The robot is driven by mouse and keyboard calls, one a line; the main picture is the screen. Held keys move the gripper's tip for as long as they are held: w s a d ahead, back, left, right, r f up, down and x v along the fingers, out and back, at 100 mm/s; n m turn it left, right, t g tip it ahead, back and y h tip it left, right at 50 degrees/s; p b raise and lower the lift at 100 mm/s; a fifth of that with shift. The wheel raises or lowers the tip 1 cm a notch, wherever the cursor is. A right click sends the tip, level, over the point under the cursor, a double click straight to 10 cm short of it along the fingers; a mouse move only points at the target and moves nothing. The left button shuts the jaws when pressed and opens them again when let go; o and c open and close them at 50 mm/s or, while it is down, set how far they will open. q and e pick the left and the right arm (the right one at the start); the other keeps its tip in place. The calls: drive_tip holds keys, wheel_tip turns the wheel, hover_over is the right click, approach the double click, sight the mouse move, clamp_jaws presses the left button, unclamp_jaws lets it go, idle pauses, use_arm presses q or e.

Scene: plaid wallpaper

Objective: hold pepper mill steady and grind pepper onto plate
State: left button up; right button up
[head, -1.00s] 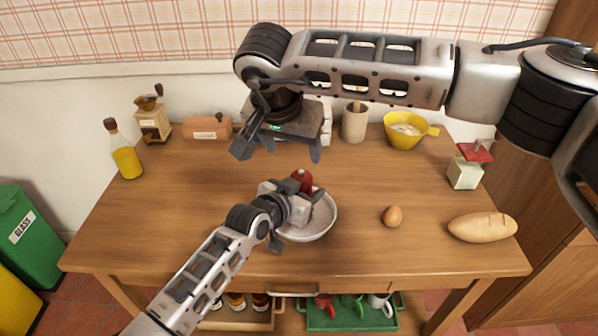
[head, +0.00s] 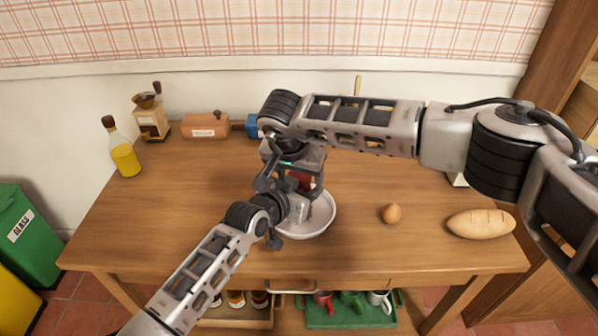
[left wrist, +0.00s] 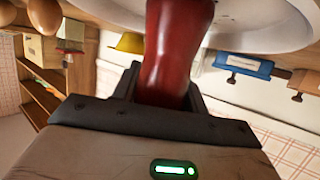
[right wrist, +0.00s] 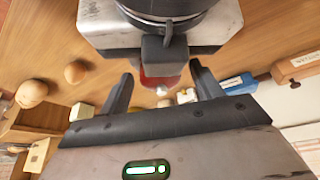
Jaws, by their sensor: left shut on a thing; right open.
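The red pepper mill (head: 301,181) stands over the white plate (head: 327,222). It also shows in the left wrist view (left wrist: 176,50). My left gripper (head: 298,207) is shut on the mill's body from the front left. My right gripper (head: 290,186) is open and points down around or just above the mill's top. I cannot tell if the fingers touch the mill. The head view hides the mill's top and base.
An egg (head: 391,213) and a bread loaf (head: 481,223) lie to the right. An oil bottle (head: 124,150), a coffee grinder (head: 150,120) and an orange-brown box (head: 205,125) stand at the back left. My right arm covers the back right. The left of the table is clear.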

drive_tip(key=c, duration=1)
drive_tip(key=m, duration=0.2)
drive_tip(key=m+g+h, duration=0.1)
drive_tip(key=m, duration=0.1)
drive_tip(key=shift+a+m+h, duration=0.15)
drive_tip(key=shift+m+h, duration=0.15)
drive_tip(key=shift+m, duration=0.1)
drive_tip(key=o, duration=1)
drive_tip(key=v, duration=1.2)
drive_tip(key=shift+w+r, duration=0.1)
drive_tip(key=shift+c, duration=0.2)
